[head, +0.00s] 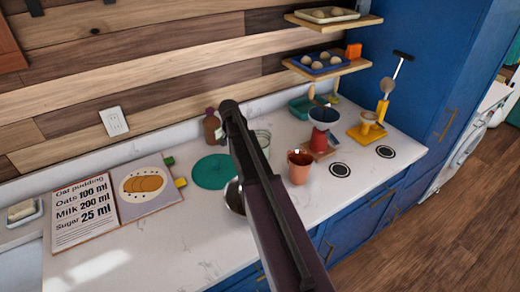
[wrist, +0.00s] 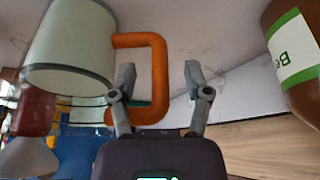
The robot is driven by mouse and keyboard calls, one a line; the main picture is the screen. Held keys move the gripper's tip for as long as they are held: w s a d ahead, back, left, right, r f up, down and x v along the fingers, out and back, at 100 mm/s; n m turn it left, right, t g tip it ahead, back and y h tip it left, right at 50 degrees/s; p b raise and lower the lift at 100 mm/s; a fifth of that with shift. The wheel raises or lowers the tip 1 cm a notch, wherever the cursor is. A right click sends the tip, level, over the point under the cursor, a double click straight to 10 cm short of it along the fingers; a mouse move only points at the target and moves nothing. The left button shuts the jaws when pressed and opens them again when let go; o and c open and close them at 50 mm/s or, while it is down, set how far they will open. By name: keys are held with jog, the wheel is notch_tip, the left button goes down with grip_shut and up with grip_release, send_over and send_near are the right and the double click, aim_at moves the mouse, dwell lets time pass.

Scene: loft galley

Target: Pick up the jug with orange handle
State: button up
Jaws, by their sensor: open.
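The jug is a pale greenish cylinder (wrist: 70,45) at the upper left of the wrist view, with a square orange handle (wrist: 158,75) facing my gripper. My gripper (wrist: 160,72) is open. The outer bar of the handle shows between its two fingers, and the left finger overlaps the handle's opening. I cannot tell whether either finger touches it. In the head view the jug (head: 263,140) stands on the counter, partly behind my arm, with its handle hidden. My gripper is hidden there too.
A brown bottle (head: 212,127) stands left of the jug and shows close on the right in the wrist view (wrist: 297,50). A teal disc (head: 212,171) lies in front. A terracotta cup (head: 299,169) and a red scale-like item with a dark bowl (head: 323,117) stand to the right.

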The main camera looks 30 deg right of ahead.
jog(key=shift+w+d+f+b, duration=0.1)
jog(key=shift+d+f+b, duration=0.1)
jog(key=shift+f+b, duration=0.3)
dwell(0.3)
grip_shut()
